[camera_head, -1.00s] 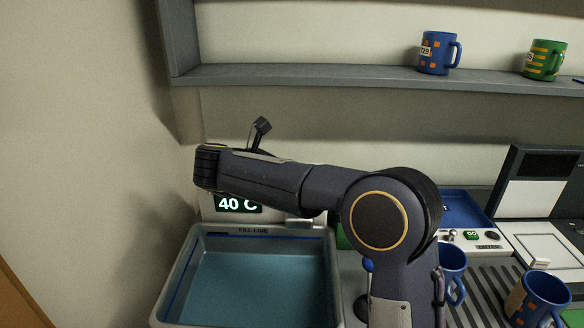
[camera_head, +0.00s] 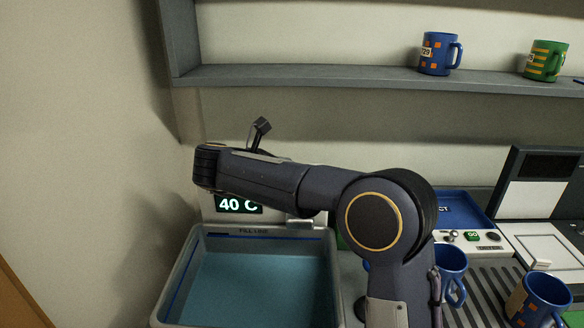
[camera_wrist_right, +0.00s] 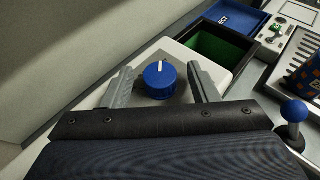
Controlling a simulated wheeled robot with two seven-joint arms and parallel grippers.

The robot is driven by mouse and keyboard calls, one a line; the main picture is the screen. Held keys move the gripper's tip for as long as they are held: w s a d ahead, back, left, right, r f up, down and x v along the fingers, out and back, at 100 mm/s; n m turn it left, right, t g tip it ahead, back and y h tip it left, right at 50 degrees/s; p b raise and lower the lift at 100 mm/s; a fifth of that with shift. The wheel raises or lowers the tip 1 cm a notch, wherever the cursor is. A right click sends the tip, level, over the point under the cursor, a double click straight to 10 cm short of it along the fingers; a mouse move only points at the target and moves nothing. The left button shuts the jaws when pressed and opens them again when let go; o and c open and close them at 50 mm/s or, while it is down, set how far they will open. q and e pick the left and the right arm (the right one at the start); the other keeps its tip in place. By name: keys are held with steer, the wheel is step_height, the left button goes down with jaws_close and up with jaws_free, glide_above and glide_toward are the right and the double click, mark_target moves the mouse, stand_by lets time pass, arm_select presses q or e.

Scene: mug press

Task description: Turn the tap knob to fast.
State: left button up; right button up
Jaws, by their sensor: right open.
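The tap knob (camera_wrist_right: 159,80) is a blue round knob with a white pointer line, on a grey and white housing in the right wrist view. My right gripper (camera_wrist_right: 160,77) is open, with one finger on each side of the knob. Gaps show between the fingers and the knob. In the head view my right arm hides the knob. The 40 C display (camera_head: 238,204) shows below the arm. The speed marks around the knob cannot be read. My left gripper is not in view.
A water-filled basin (camera_head: 328,270) stands below the display. Blue mugs (camera_head: 451,262) (camera_head: 540,291) stand on the right. A shelf (camera_head: 330,75) runs above my arm. In the wrist view, a green-lined bin (camera_wrist_right: 249,64) and a blue-ball lever (camera_wrist_right: 294,111) are close by.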

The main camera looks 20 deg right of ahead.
steer(key=v, duration=0.7)
steer(key=shift+a+r, duration=0.2)
steer(key=shift+a, duration=0.15)
steer(key=shift+s+a, duration=0.1)
